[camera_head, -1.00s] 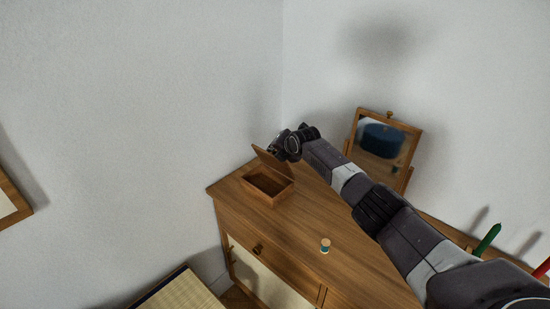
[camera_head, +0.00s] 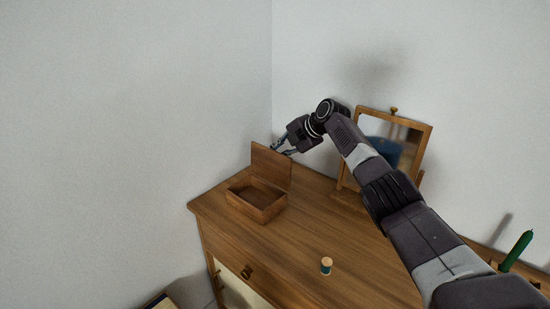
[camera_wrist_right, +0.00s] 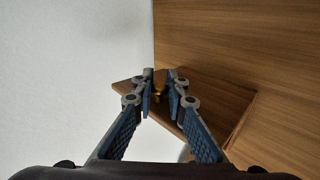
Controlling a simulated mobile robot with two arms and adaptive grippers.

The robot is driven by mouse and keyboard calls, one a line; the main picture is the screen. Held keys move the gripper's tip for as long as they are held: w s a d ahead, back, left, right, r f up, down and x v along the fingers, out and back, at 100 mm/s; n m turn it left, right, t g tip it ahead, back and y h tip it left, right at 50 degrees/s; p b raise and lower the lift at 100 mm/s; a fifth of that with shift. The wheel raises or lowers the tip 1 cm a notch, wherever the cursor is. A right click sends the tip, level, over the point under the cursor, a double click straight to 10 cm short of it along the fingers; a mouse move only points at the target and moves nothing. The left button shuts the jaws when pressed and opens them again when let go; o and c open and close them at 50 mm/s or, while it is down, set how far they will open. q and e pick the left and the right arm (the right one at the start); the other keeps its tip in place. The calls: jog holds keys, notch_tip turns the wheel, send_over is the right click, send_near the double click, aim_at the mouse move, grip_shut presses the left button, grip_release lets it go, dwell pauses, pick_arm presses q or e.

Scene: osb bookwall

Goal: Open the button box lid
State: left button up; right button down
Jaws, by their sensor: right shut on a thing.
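The wooden button box (camera_head: 262,213) stands on the dresser top near its back left corner. Its lid (camera_head: 271,167) stands up at the back edge, swung wide open, and the inside looks dark and empty. My right gripper (camera_head: 281,148) is behind the lid's upper right edge, its jaws closed on the lid. The fingers partly hide the contact. My left gripper is not in view.
A framed mirror (camera_head: 412,133) stands at the back of the dresser (camera_head: 300,225), close to my right arm. A small thread spool (camera_head: 326,265) is near the front edge. White walls meet behind the box.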

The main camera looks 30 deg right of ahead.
jog(key=shift+d, duration=0.1)
dwell(0.3)
jog(key=c, duration=2)
grip_release()
jog(key=shift+o, duration=0.2)
jog(key=v, duration=1.2)
jog(key=shift+w, duration=0.1)
